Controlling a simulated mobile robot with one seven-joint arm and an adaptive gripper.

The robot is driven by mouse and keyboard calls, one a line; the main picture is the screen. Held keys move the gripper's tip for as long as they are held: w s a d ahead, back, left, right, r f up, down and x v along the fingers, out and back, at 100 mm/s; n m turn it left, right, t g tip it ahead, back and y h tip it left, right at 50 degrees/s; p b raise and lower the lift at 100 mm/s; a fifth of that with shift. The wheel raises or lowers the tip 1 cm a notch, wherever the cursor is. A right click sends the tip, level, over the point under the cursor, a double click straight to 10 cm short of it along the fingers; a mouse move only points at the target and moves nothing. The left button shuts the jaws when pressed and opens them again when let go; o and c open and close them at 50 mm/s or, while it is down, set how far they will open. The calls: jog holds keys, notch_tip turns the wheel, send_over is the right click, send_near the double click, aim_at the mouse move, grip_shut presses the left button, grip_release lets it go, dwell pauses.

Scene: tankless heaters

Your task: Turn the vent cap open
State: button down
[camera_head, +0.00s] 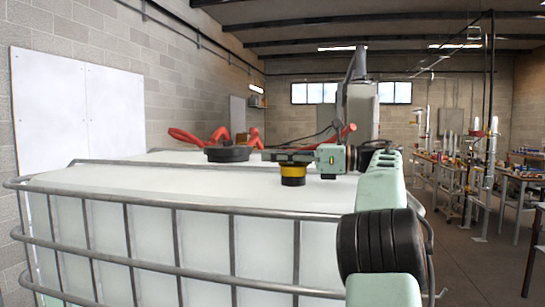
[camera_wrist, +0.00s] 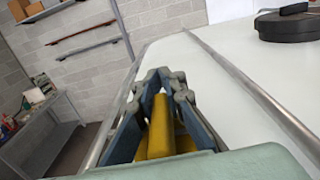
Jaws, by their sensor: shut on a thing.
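The vent cap, seen as a yellow cap with a black base (camera_head: 293,173), stands upright on the white tank top (camera_head: 120,180) near its right part. My gripper (camera_head: 276,156) lies level just above the cap in the head view and points left. In the wrist view my gripper (camera_wrist: 163,78) has its two fingers closed around the raised yellow grip bar of the cap (camera_wrist: 160,125). The fingers hide the sides of the bar, and my own green housing hides the lower part of the cap.
A large round black lid (camera_head: 227,154) sits on the tank top left of the yellow cap. A grey metal tube cage (camera_head: 175,205) surrounds the tank. Red hoses or handles (camera_head: 190,137) show behind it. Workbenches (camera_head: 440,160) stand far right. The tank top in front is clear.

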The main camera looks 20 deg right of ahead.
jog(key=c, duration=2)
grip_release()
jog(key=shift+a, duration=0.1)
jog(key=shift+o, duration=0.2)
jog(key=v, duration=1.2)
jog(key=shift+r, duration=0.1)
